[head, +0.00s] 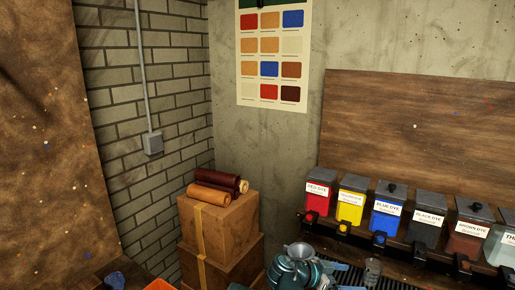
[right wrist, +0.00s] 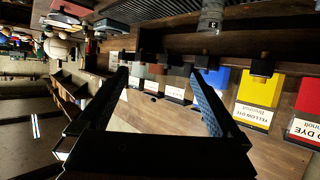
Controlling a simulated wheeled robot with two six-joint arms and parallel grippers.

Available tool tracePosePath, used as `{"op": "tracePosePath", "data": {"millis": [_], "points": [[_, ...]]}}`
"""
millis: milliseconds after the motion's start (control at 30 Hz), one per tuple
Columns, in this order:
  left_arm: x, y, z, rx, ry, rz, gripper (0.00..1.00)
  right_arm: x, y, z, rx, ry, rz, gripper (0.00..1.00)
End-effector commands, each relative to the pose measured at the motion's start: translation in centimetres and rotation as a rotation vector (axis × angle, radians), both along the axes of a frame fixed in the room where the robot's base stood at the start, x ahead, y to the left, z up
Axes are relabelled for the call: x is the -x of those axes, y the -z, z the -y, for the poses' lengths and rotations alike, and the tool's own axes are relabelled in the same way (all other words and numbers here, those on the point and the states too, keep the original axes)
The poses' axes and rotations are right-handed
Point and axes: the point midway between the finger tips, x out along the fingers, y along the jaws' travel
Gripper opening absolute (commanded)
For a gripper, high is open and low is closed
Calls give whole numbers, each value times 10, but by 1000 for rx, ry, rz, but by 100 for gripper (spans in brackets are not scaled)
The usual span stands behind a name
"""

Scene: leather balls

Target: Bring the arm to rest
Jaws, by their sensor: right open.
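My right gripper (right wrist: 158,76) shows in the right wrist view with its two dark fingers spread wide apart. Nothing is between the fingers. Beyond them is the row of dye containers, turned over in this view. The yellow dye container (right wrist: 255,100) and the red dye container (right wrist: 305,127) are at the right of that view, clear of the fingers. I cannot make out either gripper in the head view, and my left gripper is not in view.
Labelled dye containers stand on a shelf (head: 338,232) at the right, among them a blue one (head: 388,212). A teal device with a metal funnel (head: 300,252) and a grey cup (head: 373,270) are below. Stacked cardboard boxes (head: 232,226) bear leather rolls (head: 210,195).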

Motion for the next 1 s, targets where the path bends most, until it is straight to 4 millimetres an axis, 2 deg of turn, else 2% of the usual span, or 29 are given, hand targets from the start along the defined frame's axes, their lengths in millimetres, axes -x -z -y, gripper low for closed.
{"op": "tracePosePath", "data": {"millis": [267,567,800,1000], "points": [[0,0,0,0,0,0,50,10,24,3,-89,-51,-162,100],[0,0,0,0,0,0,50,30,70,-3,-283,-211,-458,100],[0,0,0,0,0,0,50,53,112,-27,-518,-518,-737,100],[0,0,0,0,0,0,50,66,129,-52,-653,-787,-856,100]]}}
